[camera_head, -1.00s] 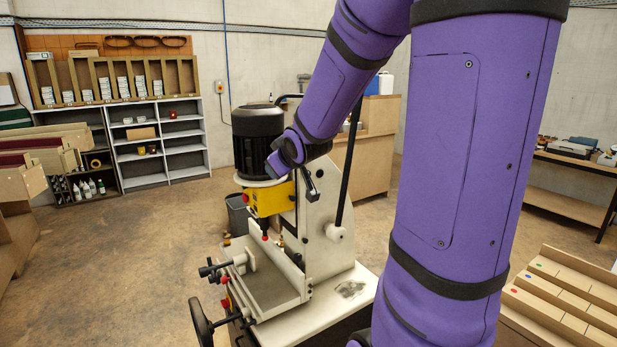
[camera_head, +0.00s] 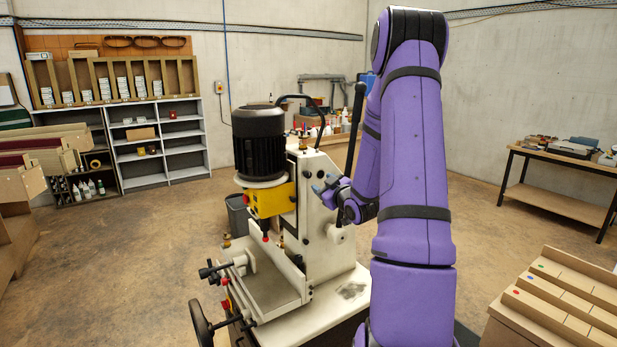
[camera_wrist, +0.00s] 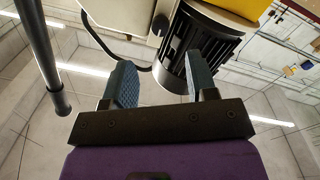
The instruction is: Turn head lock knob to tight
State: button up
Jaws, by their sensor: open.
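The machine has a black ribbed motor (camera_head: 259,140), a yellow head (camera_head: 268,201) and a pale column (camera_head: 312,225). My gripper (camera_head: 324,190) is at the column's right side, its fingers toward the column. In the wrist view my gripper (camera_wrist: 162,78) has its two blue textured fingers apart with nothing held between them. Beyond the fingertips, a small dark knob-like part (camera_wrist: 160,25) shows on the pale column, beside the motor (camera_wrist: 200,45). I cannot tell whether it is the head lock knob or how tight it is.
A long black lever (camera_head: 354,130) rises beside the column, close to my arm; it also shows in the wrist view (camera_wrist: 45,60). A black cable (camera_head: 300,99) loops above the column. A slotted wooden rack (camera_head: 565,295) stands at front right. The floor at right is open.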

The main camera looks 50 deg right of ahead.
aim_at(309, 176)
jog(key=x, duration=0.9)
jog(key=shift+w+d, duration=0.1)
jog(key=shift+w, duration=0.25)
jog(key=c, duration=0.9)
